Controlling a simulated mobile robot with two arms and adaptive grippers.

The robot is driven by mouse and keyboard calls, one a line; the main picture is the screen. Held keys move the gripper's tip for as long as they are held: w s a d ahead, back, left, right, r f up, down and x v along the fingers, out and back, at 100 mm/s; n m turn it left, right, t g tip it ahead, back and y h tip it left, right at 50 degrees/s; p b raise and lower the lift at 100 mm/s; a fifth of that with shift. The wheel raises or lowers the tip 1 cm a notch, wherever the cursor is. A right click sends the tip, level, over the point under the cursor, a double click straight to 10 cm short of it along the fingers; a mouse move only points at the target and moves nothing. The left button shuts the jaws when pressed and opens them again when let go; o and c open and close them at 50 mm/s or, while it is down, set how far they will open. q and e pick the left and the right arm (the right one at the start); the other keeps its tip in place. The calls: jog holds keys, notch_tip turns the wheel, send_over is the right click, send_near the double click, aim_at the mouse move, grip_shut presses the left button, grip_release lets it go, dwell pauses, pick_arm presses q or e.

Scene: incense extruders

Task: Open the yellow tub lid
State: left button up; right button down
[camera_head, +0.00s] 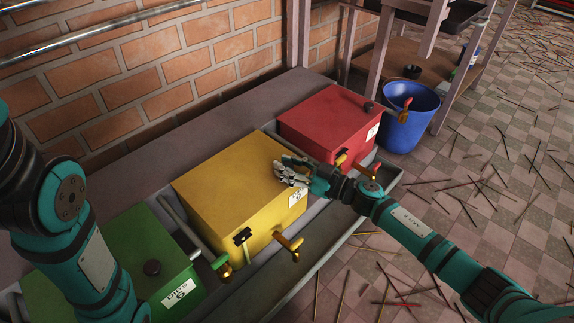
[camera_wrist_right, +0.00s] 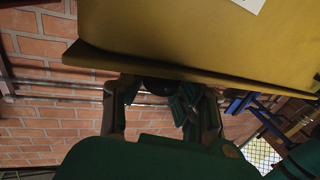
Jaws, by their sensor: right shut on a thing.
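The yellow tub (camera_head: 271,224) stands between a green and a red tub. Its yellow lid (camera_head: 225,178) lies flat on top and looks closed. My right gripper (camera_head: 284,172) is at the lid's front right corner. In the right wrist view, the fingers (camera_wrist_right: 165,92) are around a dark round knob (camera_wrist_right: 158,84) at the lid, and the yellow front wall (camera_wrist_right: 190,35) fills the top. The fingers hide the knob in the head view. My left arm shows at the left; its gripper is out of view.
The green tub (camera_head: 125,260) and red tub (camera_head: 325,118) flank the yellow one, each with taps in front. A brick wall is behind. A blue bucket (camera_head: 400,128) stands at the right. Incense sticks litter the tiled floor (camera_head: 520,215).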

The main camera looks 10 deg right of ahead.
aim_at(276, 157)
jog(key=shift+f, duration=0.1)
jog(key=w+a, duration=0.2)
jog(key=w, duration=0.1)
jog(key=shift+w+p, duration=0.2)
jog(key=shift+p, duration=0.15)
jog(key=shift+w, duration=0.3)
jog(key=c, duration=1.3)
grip_release()
jog(key=o, duration=0.4)
jog(key=shift+s+a, duration=0.1)
jog(key=shift+c, duration=0.2)
jog(key=v, duration=0.7)
jog(key=shift+s, duration=0.2)
